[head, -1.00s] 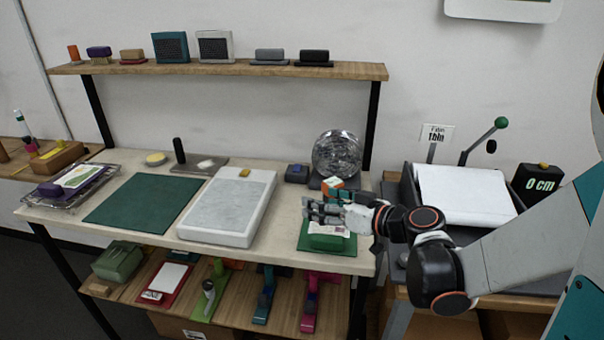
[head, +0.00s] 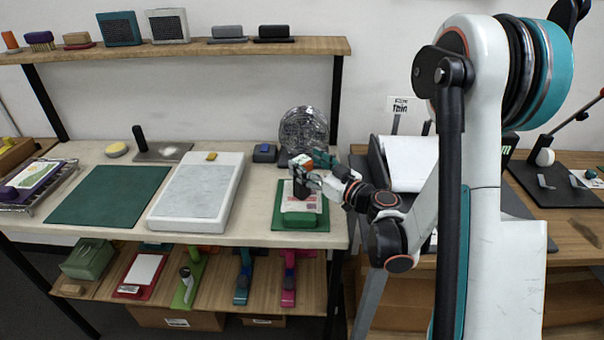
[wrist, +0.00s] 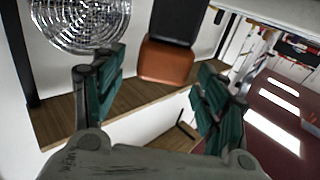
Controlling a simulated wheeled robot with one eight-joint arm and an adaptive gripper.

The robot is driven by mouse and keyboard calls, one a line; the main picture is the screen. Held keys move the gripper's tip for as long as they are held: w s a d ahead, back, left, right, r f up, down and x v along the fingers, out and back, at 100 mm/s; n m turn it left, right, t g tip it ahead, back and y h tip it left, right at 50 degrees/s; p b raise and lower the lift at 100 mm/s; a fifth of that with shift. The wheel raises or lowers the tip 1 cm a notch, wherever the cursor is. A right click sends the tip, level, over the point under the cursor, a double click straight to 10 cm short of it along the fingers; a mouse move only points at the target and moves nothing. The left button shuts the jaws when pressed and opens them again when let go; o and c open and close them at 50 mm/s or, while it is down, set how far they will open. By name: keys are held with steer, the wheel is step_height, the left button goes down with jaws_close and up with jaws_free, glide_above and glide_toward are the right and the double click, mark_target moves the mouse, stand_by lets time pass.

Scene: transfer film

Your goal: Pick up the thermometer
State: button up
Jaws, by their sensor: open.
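An orange and black object, which looks like the thermometer, shows between my fingers in the wrist view (wrist: 166,62). In the head view its black part (head: 300,188) shows at my gripper, above a green block with a white printed sheet (head: 298,206). My gripper (wrist: 160,72) is open, with one teal finger on each side of the object. In the head view my gripper (head: 312,176) is over the right end of the bench and partly covers the object. I cannot tell whether the fingers touch it.
A round shiny disc (head: 304,130) stands close behind my gripper, and also shows at upper left in the wrist view (wrist: 82,22). A white slab (head: 198,190) and a green mat (head: 108,195) lie left. The upper shelf (head: 180,52) holds several small things.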

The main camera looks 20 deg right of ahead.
mark_target(296, 157)
steer(key=shift+b+x, duration=0.55)
steer(key=shift+x, duration=2.85)
steer(key=shift+s, duration=0.1)
steer(key=shift+c, duration=0.6)
jaws_close()
